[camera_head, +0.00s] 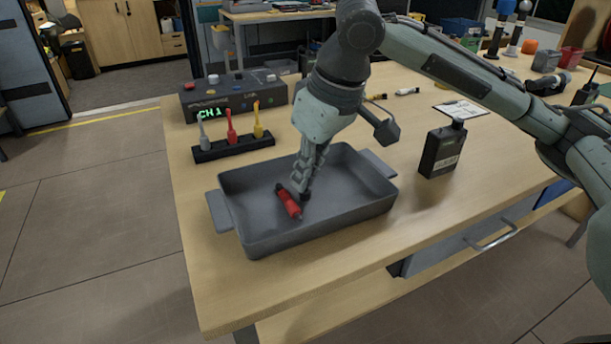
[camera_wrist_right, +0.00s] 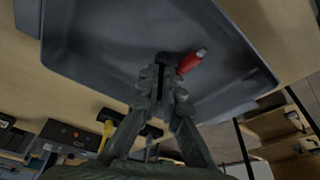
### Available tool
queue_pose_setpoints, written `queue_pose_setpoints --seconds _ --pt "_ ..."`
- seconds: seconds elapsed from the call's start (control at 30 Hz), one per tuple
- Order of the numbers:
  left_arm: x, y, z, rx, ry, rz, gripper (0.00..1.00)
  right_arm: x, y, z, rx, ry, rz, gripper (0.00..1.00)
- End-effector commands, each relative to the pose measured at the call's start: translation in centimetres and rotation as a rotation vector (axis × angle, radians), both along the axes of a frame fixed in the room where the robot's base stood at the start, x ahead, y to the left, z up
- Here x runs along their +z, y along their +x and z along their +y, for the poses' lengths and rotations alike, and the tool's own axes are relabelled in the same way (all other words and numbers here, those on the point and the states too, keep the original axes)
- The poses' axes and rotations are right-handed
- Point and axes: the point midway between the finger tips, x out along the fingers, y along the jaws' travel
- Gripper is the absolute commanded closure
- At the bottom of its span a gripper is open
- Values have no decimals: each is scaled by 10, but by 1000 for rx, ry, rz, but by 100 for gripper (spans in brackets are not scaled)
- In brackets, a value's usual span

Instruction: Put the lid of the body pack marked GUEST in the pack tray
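My right gripper (camera_head: 302,193) reaches down into the grey pack tray (camera_head: 235,232), fingertips close to its floor. In the right wrist view its fingers (camera_wrist_right: 165,76) are close together. A dark patch lies at their tips; I cannot tell whether it is a held part or shadow. A red cylinder with dark ends (camera_head: 288,202) lies in the tray beside the fingertips; it also shows in the wrist view (camera_wrist_right: 191,62). A black body pack (camera_head: 442,151) with a pale label stands upright right of the tray; its marking is unreadable. I cannot make out a lid. My left gripper is not in view.
A rack (camera_head: 234,148) with grey, red and yellow upright pieces stands behind the tray. A control box (camera_head: 232,97) showing CH 1 is behind it. Small cylinders (camera_head: 407,91) and a clipboard (camera_head: 461,109) lie farther back. The table front right of the tray is clear.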

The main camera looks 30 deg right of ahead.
Motion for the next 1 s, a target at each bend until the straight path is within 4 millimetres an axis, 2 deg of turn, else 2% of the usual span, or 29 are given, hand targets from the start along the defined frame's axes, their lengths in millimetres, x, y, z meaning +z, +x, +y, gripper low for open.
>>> queue_pose_setpoints --seconds 0.37,0.4,0.53,0.57,0.87,1.0 --pt "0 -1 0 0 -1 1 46 -5 0 0 0 0 0 100" --pt "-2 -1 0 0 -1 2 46 -5 0 0 0 -1 -1 91" --pt "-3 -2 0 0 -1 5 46 -5 0 0 0 -1 -1 75" --pt "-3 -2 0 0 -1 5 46 -5 0 0 0 -1 -1 74" --pt "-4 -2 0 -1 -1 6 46 -3 0 0 0 1 -2 74" --pt "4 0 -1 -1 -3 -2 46 13 -2 -1 -1 2 -6 74"
